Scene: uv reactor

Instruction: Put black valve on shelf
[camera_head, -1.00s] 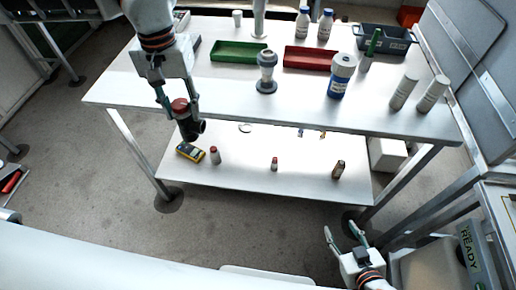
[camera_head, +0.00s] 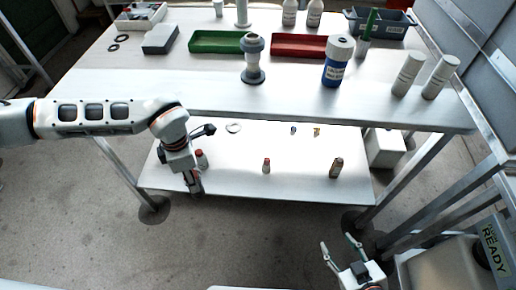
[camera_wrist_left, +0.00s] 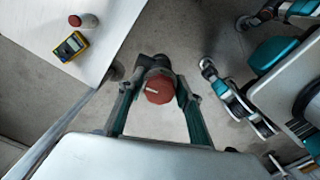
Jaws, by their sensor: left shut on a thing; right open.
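The black valve (camera_wrist_left: 158,88) with its red round knob shows in the left wrist view, between the two fingers of my left gripper (camera_wrist_left: 158,98), which is shut on it. In the head view my left gripper (camera_head: 195,186) points down at the front left edge of the lower shelf (camera_head: 228,185), and the valve is mostly hidden there. In the left wrist view the valve is over the floor, apart from the shelf corner at upper left. My right gripper (camera_head: 341,246) is open and empty, low in front of the table's right side.
A red-capped bottle (camera_head: 202,159) and a yellow multimeter (camera_wrist_left: 69,47) occupy the shelf's left end. Small bottles (camera_head: 266,166) (camera_head: 336,168) stand farther right, with bare shelf between. The tabletop (camera_head: 170,85) overhangs the shelf. A table leg (camera_head: 125,168) stands at left.

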